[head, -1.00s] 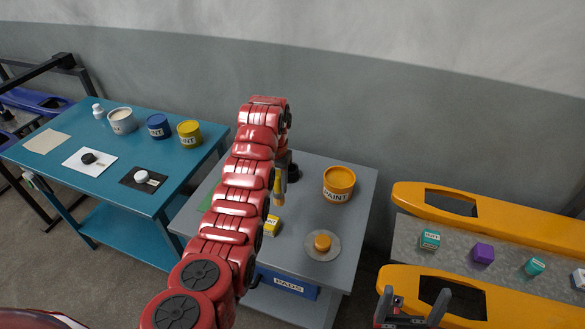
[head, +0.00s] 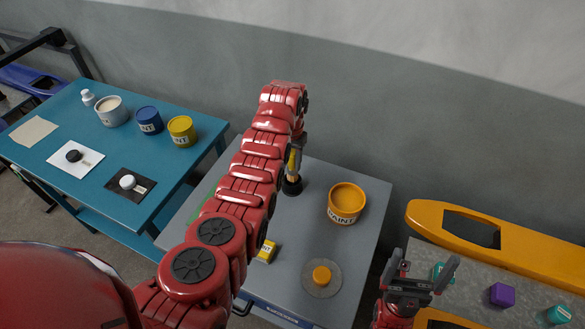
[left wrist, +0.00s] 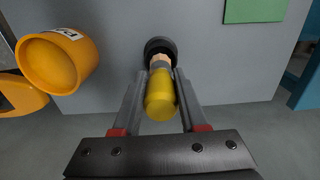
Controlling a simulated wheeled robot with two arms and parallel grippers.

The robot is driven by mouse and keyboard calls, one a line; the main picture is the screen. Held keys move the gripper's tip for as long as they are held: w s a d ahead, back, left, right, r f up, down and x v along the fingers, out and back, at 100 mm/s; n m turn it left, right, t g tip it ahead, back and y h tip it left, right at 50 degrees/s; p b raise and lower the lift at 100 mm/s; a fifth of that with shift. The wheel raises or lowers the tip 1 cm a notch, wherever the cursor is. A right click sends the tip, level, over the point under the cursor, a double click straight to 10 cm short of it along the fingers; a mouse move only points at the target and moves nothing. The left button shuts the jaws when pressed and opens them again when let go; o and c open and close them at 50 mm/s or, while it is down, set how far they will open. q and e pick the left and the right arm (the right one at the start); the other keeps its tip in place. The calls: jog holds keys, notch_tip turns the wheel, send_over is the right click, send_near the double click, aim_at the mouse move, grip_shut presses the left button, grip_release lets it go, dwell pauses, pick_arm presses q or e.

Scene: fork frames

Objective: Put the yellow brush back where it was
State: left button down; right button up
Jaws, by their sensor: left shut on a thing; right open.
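The yellow brush (head: 291,160) is upright over a round black holder (head: 292,187) at the back of the grey table. My left gripper (head: 297,146) is shut on the brush. In the left wrist view, the yellow handle (left wrist: 160,98) lies between my left fingers (left wrist: 160,86), and its pale lower part lines up with the black holder (left wrist: 160,46). The lower end is hidden, so I cannot tell how deep it sits in the holder. My right gripper (head: 424,260) is open and empty at the lower right.
An orange paint can (head: 346,203) stands right of the holder. A round grey disc with an orange lid (head: 321,274) and a yellow box (head: 266,251) are nearer. A green sheet (left wrist: 254,10) lies on the table. A teal table (head: 170,185) is at left.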

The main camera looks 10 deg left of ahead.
aim_at(292, 169)
pick_arm(q)
jog(key=shift+w+f, duration=0.15)
jog(key=shift+f, duration=0.95)
notch_tip(292, 169, down, 3)
jog(key=shift+r, duration=0.2)
jog(key=shift+f, duration=0.15)
jog(key=shift+f+b, duration=0.15)
jog(key=shift+b, duration=0.25)
jog(key=shift+c, duration=2.2)
grip_release()
